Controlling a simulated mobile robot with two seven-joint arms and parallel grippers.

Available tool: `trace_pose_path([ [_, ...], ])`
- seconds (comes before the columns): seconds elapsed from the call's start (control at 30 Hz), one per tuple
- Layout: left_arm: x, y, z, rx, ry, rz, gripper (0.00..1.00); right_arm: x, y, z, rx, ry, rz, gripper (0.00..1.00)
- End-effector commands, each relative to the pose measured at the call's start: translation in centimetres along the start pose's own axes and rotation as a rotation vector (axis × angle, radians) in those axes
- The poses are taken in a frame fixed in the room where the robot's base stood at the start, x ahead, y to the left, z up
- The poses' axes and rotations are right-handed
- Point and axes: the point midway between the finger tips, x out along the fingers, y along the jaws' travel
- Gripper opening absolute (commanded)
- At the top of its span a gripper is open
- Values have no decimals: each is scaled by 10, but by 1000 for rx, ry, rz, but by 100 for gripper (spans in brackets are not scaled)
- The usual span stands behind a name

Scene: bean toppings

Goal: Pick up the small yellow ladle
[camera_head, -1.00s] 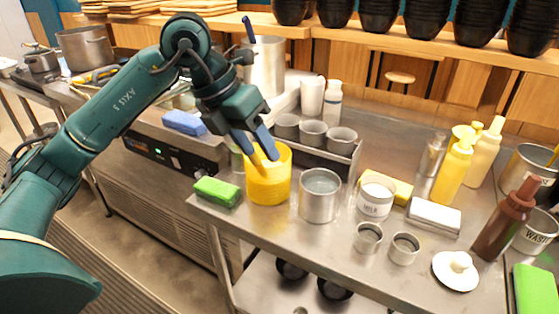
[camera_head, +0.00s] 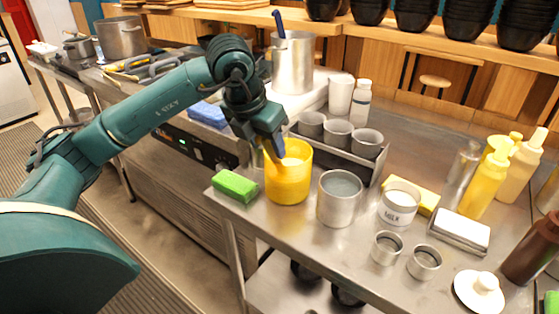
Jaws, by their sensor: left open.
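A yellow cylindrical container (camera_head: 289,186) stands near the front left edge of the steel counter. My left gripper (camera_head: 274,152) is open and points down at the container's rim, its fingertips over or just inside the opening. A yellowish piece shows beside the fingers at the rim. I cannot tell whether it is the small yellow ladle, as the fingers and the container wall hide most of it. My right gripper is not in view.
A green sponge (camera_head: 235,186) lies left of the container, and a metal pot (camera_head: 340,198) stands close on its right. Behind is a metal rack with several grey cups (camera_head: 338,132). A milk can (camera_head: 399,203) and small metal cups (camera_head: 387,248) are farther right.

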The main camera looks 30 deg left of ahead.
Motion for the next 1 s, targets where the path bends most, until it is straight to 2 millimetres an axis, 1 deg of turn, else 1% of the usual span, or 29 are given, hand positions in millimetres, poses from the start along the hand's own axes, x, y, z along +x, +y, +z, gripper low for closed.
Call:
trace_pose_path([
  [0.03,8,0,-1,0,6,-1,47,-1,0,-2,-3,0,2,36],
  [0.1,19,-1,-1,0,4,-2,47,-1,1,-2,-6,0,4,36],
  [0.2,29,0,-1,0,3,0,47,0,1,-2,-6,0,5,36],
  [0.3,33,0,-1,1,1,-1,47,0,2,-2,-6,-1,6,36],
  [0.47,33,0,-1,1,1,-1,47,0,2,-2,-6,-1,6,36],
  [0.57,33,0,-1,1,0,-1,41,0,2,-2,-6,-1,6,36],
  [1.0,33,-1,-1,1,0,-1,5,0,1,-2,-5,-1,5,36],
])
